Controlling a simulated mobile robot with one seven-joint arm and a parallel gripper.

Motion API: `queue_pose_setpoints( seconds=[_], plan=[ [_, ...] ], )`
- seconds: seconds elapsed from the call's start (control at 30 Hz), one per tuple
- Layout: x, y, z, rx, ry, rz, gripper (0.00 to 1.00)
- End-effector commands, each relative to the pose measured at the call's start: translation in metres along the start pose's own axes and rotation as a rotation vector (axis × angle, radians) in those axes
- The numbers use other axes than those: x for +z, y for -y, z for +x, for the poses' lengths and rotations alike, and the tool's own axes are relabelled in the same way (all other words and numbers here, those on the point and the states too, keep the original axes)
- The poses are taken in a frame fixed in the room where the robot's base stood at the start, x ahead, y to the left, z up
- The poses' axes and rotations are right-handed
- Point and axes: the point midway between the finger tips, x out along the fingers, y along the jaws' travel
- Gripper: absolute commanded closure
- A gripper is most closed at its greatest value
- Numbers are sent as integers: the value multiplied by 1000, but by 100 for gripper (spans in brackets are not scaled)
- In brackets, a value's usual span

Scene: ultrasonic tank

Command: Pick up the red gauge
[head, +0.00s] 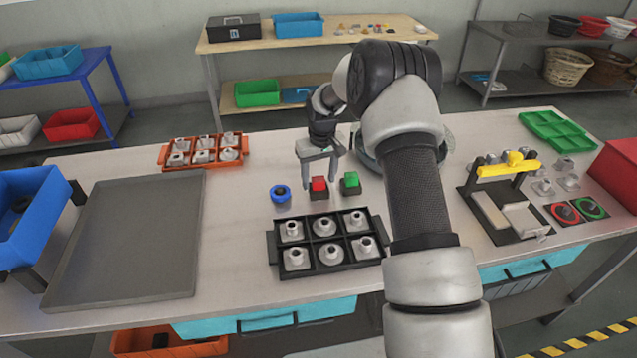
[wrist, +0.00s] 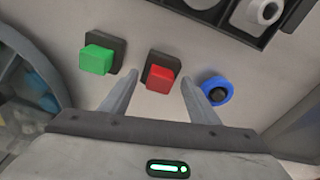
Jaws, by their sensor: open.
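The red gauge (head: 319,184) is a small red block on a dark square base. It stands on the grey table between a blue ring-shaped piece and a green block. In the wrist view the red gauge (wrist: 160,78) lies just beyond and between my fingertips. My gripper (head: 318,169) is open and empty, pointing down above and slightly behind the red gauge in the head view. Its two fingers also show in the wrist view (wrist: 158,85), one on each side of the gauge. I cannot tell the exact height of the fingertips over it.
A green block (head: 350,180) on a dark base is close on the right, and a blue ring (head: 281,195) close on the left. A black tray (head: 273,245) of metal parts is in front. An orange tray (head: 163,155) is behind left. A grey mat (head: 130,240) lies left.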

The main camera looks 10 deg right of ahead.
Motion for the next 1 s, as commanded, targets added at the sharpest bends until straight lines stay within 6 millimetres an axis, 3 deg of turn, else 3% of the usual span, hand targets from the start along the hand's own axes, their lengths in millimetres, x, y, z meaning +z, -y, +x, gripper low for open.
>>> queue_pose_setpoints(
  seconds=[0.23,0.53,0.83,1.0],
  plan=[
    [0,0,2,1,-1,0,45],
    [0,0,2,1,-1,0,93],
    [-1,0,-1,1,-2,0,94],
    [-5,-1,-25,2,-5,0,94]
  ],
)
